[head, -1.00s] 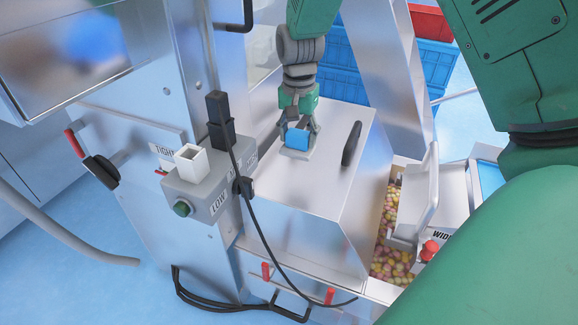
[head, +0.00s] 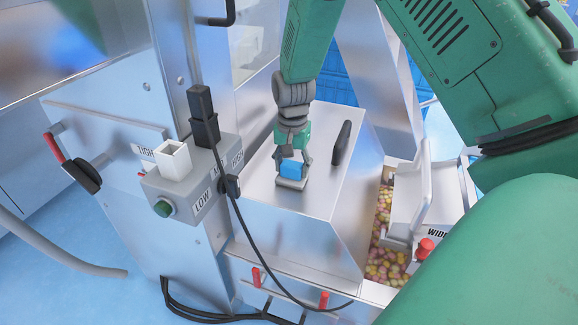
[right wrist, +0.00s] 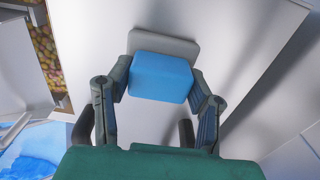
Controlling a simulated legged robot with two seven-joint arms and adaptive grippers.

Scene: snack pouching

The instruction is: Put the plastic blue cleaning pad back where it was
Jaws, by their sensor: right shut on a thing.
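The blue cleaning pad (head: 293,169) is a small blue block above a flat light-grey base (head: 291,184) on the metal machine cover. My right gripper (head: 292,166) comes down from above, with its fingers closed on either side of the blue block. In the right wrist view, the pad (right wrist: 160,80) sits between the two fingertips, with the grey base (right wrist: 165,45) showing past it. I cannot tell whether the base touches the metal surface. My left gripper is not in view.
A black handle (head: 342,142) stands on the cover (head: 318,185) right of the gripper. A control box (head: 190,180) with a black cable is to the left. A candy-filled channel (head: 385,230) runs to the right. Blue crates (head: 335,80) are behind.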

